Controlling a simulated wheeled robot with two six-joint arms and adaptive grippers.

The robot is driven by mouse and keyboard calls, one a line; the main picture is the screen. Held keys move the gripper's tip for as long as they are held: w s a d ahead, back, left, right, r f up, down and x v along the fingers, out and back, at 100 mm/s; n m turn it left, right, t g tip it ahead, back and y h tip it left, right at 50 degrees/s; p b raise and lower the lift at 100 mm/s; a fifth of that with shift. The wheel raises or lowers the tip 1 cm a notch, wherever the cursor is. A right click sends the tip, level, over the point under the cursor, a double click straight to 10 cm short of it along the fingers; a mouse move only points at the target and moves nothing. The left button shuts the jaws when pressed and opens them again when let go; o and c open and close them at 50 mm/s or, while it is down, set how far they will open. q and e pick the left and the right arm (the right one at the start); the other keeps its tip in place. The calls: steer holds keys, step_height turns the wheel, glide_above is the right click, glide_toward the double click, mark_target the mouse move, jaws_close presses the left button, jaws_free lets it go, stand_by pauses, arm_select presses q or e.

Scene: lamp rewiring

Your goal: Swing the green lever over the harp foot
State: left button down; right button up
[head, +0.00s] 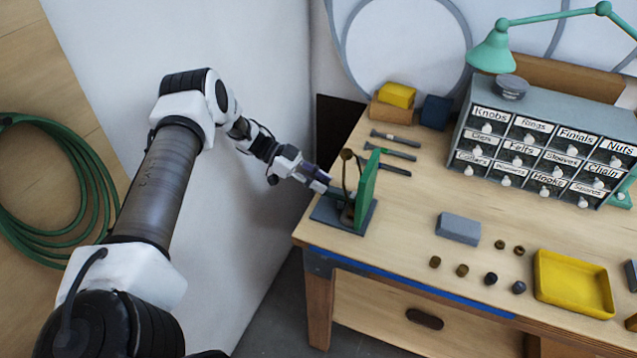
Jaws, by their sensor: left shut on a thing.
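The green lever (368,185) stands upright, like a tall flat plate, on a dark base plate (327,212) at the table's left front corner. A thin brass-coloured harp (346,156) rises just left of the lever; its foot is low at the base and partly hidden. My left gripper (326,183) reaches in from the left, just left of the lever. Its jaws are shut on what looks like the harp, though the contact is small and hard to make out. My right gripper is not in view.
Several dark tools (391,155) lie behind the lever. A grey block (458,228), several small round parts and a yellow tray (573,284) lie to the right. A labelled drawer cabinet (540,150) stands at the back. A wall borders the table's left side.

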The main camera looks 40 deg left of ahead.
arm_select(q)
steer(key=c, duration=1.2)
jaws_free()
steer(key=shift+d+r, duration=0.1)
steer(key=shift+d, duration=0.05)
steer(key=v, duration=0.7)
steer(key=shift+a, duration=0.2)
steer(key=shift+r, duration=0.1)
